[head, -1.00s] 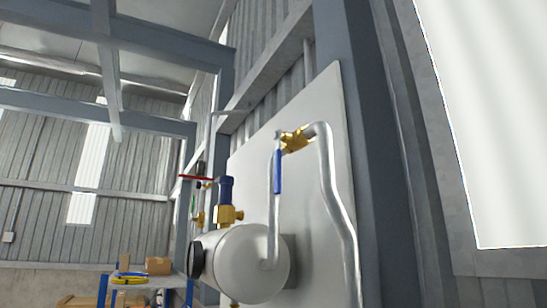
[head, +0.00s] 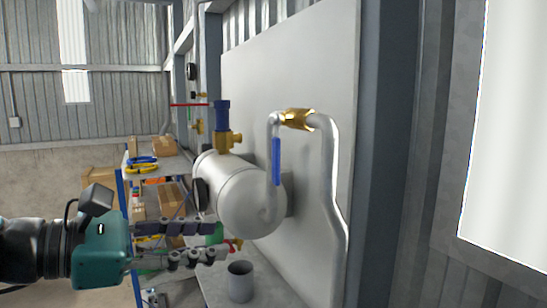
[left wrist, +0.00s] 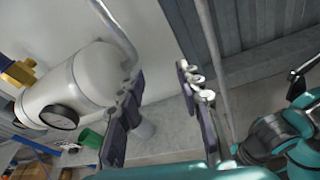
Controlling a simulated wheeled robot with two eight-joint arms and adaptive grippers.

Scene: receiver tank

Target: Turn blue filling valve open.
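The blue filling valve's lever (head: 276,160) hangs straight down in the head view. It sits below a brass valve body (head: 297,118) on the silver pipe, at the tank's near end. My left gripper (head: 222,241) is open and empty, below and left of the lever and apart from it. Its fingers point right, in front of the shelf and the tank's lower side. In the left wrist view the open left fingers (left wrist: 158,76) have nothing between them, and I cannot make out the lever there. I see no right gripper fingers; teal parts of mine show at lower right there.
The white tank (head: 240,195) stands against a pale panel (head: 320,75). A blue-topped brass fitting (head: 222,125) rises from it. A grey cup (head: 240,282) stands below the tank. A blue-framed shelf (head: 128,235) holds boxes. A dial gauge (left wrist: 60,117) shows on the tank.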

